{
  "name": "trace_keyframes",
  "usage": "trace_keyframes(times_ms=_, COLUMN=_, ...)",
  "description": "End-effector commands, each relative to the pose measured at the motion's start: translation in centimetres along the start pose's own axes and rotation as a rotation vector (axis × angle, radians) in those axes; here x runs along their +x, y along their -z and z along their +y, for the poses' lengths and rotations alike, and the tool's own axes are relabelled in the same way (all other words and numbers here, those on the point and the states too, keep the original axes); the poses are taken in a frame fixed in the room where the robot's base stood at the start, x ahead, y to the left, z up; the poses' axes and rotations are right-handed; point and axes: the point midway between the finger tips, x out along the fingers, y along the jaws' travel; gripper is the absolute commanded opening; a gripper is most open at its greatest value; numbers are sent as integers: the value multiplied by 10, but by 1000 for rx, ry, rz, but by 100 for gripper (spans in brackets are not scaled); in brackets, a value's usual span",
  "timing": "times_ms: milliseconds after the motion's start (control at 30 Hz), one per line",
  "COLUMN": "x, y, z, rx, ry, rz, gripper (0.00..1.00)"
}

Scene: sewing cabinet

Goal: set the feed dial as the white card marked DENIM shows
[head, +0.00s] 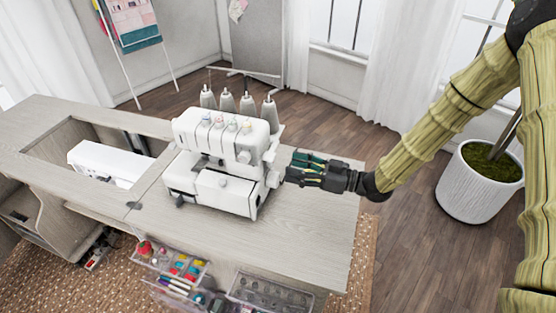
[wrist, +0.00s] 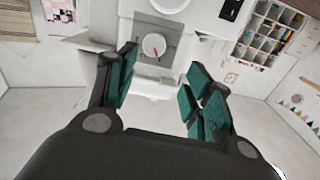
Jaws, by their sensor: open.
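The white serger (head: 225,160) stands on the wooden sewing cabinet. In the wrist view its side fills the top middle, with a small round white dial (wrist: 154,46) on a grey plate. A short red mark shows low on the dial's face; the scale around it is too small to read. My gripper (head: 292,172) is at the serger's right side, with green-padded fingers. In the wrist view my gripper (wrist: 160,88) is open and empty, its fingers spread to either side below the dial, apart from it. I cannot make out any card reading DENIM.
A larger round white part (wrist: 170,4) sits just above the dial. Thread cones (head: 247,104) stand behind the serger. The cabinet top (head: 312,225) is clear at the front right. Open drawers (head: 170,262) with sewing supplies jut out in front. A potted plant (head: 480,187) stands right.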

Motion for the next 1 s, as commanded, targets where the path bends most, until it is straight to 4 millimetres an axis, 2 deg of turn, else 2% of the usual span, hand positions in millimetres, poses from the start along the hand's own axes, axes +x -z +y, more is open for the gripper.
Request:
trace_keyframes(times_ms=200, x=37, y=-4, z=4, rx=6, ry=4, rz=-2, gripper=51)
trace_keyframes(times_ms=400, x=56, y=-4, z=5, rx=6, ry=4, rz=-3, gripper=51)
trace_keyframes(times_ms=800, x=61, y=-5, z=5, rx=6, ry=4, rz=-3, gripper=51)
trace_keyframes(times_ms=1000, x=61, y=-5, z=5, rx=6, ry=4, rz=-3, gripper=15)
